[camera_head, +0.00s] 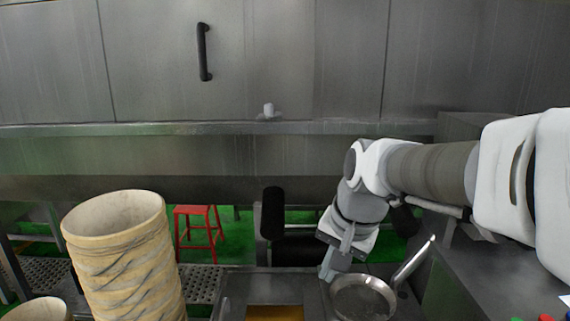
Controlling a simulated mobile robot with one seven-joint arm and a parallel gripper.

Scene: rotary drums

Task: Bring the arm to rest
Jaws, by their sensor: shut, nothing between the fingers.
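My arm reaches in from the right edge of the head camera view and bends downward. My gripper (328,272) points down at the lower middle of the view. It is shut and empty. Its tips are just left of a round metal pan (362,296), near the rim; I cannot tell whether they touch it. The pan's handle (413,261) slants up to the right.
A tall ridged beige cylinder (122,262) stands at lower left, with another rim (38,310) beside it. A red stool (200,234) stands behind. A metal machine (270,70) with a black handle (204,52) fills the back. A dark counter (480,272) lies at right.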

